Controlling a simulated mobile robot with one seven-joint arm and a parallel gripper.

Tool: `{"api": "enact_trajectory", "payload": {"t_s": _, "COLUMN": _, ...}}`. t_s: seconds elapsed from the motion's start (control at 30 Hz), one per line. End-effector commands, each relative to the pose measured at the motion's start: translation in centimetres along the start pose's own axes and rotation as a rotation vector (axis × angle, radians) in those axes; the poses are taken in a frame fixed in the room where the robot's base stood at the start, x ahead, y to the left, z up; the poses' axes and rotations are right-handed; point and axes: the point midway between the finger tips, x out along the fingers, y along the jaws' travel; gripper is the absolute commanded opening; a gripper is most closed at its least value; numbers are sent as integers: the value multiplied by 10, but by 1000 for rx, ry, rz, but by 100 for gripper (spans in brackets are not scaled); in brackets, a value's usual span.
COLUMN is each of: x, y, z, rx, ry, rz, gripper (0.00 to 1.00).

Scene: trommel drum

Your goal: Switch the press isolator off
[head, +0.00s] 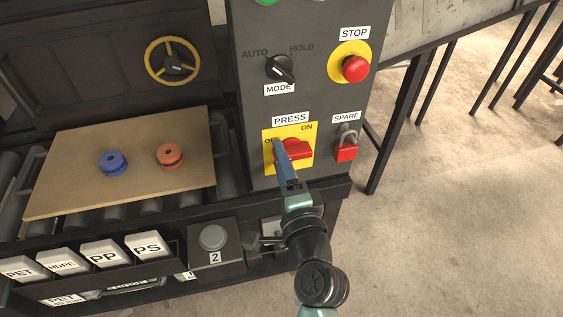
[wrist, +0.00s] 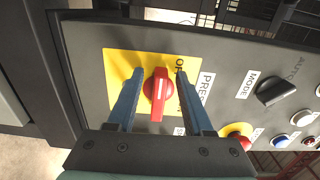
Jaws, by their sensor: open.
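The press isolator is a red rotary handle (head: 298,150) on a yellow plate (head: 305,132) under the PRESS label. OFF is marked at the plate's upper left and ON at its upper right. The handle lies roughly level, its long end pointing right in the head view. My gripper (head: 280,146) is in front of the plate and partly hides its left side. In the wrist view, the open blue fingers (wrist: 159,76) stand on either side of the red handle (wrist: 158,88), with a gap on each side. Whether the tips touch the plate is unclear.
Around the isolator are the MODE knob (head: 280,68), the red STOP button (head: 355,68) and a red padlock (head: 346,151) under SPARE. A board (head: 75,165) with a blue and an orange spool lies left. A button box (head: 213,245) sits below left. Open floor lies right.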

Motion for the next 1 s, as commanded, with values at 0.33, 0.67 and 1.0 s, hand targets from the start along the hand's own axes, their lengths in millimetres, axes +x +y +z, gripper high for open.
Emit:
{"api": "enact_trajectory", "payload": {"t_s": 0.33, "x": -40, "y": 2, "z": 0, "rx": 1, "ry": 3, "rz": 3, "gripper": 51}}
{"api": "enact_trajectory", "payload": {"t_s": 0.67, "x": -106, "y": 2, "z": 0, "rx": 0, "ry": 2, "rz": 2, "gripper": 51}}
{"api": "enact_trajectory", "payload": {"t_s": 1.0, "x": -130, "y": 0, "z": 0, "rx": 0, "ry": 1, "rz": 0, "gripper": 51}}
